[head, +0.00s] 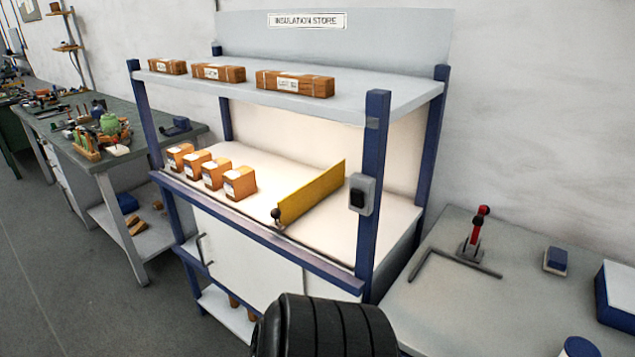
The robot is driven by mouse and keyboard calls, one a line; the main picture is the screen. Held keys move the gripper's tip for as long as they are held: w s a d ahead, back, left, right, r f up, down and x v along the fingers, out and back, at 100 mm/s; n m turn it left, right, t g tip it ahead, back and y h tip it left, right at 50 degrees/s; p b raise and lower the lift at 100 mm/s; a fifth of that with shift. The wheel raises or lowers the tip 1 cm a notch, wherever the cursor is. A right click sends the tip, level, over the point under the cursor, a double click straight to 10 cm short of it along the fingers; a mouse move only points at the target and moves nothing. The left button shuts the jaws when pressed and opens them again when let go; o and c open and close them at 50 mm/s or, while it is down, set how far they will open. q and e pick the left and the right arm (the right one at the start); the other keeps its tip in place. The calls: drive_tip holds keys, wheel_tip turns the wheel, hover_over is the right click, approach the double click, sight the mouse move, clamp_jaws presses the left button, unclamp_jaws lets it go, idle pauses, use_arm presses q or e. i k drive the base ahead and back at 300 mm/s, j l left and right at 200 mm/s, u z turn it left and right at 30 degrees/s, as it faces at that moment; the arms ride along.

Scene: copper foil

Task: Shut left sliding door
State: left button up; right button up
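The store unit (370,180) has blue posts and a sign reading INSULATION STORE. Below its worktop is a white sliding door panel (245,262). A dark upright bar handle (204,249) sits near the panel's left edge. Left of the handle, an opening shows an inner shelf (192,254). A vertical edge shows right of the panel, with another white panel (325,288) beyond it. A black ribbed rounded part at the bottom, likely of my own arm, hides some of the lower front. Neither gripper's fingers are in view.
Several small boxes (240,184) and a yellow divider (312,193) stand on the worktop. Brown packages (295,84) lie on the top shelf. A cluttered green bench (105,135) stands left, a grey table (460,305) right. Grey floor (70,270) is clear at front left.

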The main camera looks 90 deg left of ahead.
sight(258, 275)
drive_tip(key=u, duration=2)
